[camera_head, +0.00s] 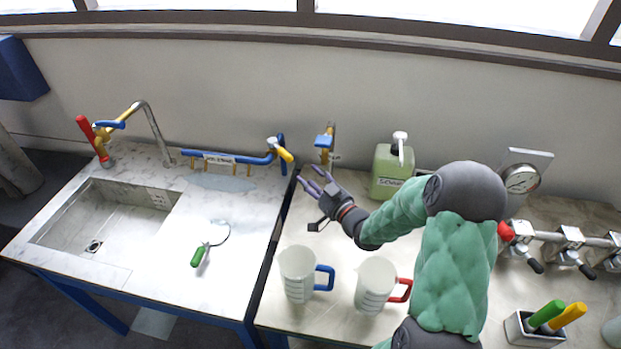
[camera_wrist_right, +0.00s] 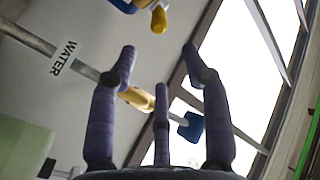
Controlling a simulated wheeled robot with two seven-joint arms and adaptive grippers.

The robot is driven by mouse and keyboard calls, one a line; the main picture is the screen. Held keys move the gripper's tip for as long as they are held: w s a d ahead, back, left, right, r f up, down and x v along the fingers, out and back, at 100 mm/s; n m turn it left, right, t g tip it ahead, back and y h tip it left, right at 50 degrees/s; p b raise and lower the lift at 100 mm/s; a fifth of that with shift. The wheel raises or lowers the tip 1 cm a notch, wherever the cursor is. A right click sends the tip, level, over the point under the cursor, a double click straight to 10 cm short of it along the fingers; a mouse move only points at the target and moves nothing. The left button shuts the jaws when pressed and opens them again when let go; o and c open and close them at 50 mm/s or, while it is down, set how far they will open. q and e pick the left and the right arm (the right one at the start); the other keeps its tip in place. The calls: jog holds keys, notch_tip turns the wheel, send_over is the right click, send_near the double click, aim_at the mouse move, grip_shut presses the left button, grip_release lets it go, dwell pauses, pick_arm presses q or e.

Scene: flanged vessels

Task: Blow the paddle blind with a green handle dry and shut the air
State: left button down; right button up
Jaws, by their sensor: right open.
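The paddle blind with a green handle (camera_head: 199,256) lies flat on the counter right of the sink, its thin round disc pointing up and right. Whether it is wet cannot be told. A blue air pipe (camera_head: 235,158) with yellow nozzles and a small label stands behind it, with a yellow-handled valve (camera_head: 280,150) at its right end. A greyish patch lies on the counter below the pipe. My right gripper (camera_head: 318,185) is open and empty, right of that valve and apart from the paddle blind. Its spread fingers show in the wrist view (camera_wrist_right: 160,75). My left gripper is not in view.
A sink (camera_head: 75,225) with a red-handled tap (camera_head: 88,130) is at left. Two measuring jugs, blue-handled (camera_head: 297,275) and red-handled (camera_head: 375,285), stand near my right forearm. A green soap bottle (camera_head: 391,170) and a blue-topped tap (camera_head: 325,141) stand behind. A pipe labelled WATER (camera_wrist_right: 63,58) shows in the wrist view.

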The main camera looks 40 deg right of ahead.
aim_at(281, 151)
jog(key=c, duration=0.8)
jog(key=shift+w+a+r+n, duration=0.2)
jog(key=shift+w+a+n, duration=0.1)
jog(key=shift+n, duration=0.2)
grip_shut()
jog(key=w+a+r+n+g+h+b, duration=0.15)
jog(key=a+n+h, duration=0.25)
jog(key=a+n, duration=0.8)
jog(key=w+d+f+n+b, duration=0.1)
jog(key=w+d+n+b, duration=0.1)
jog(key=w+d, duration=0.7)
jog(key=shift+w+f, duration=0.3)
jog(key=shift+w, duration=0.1)
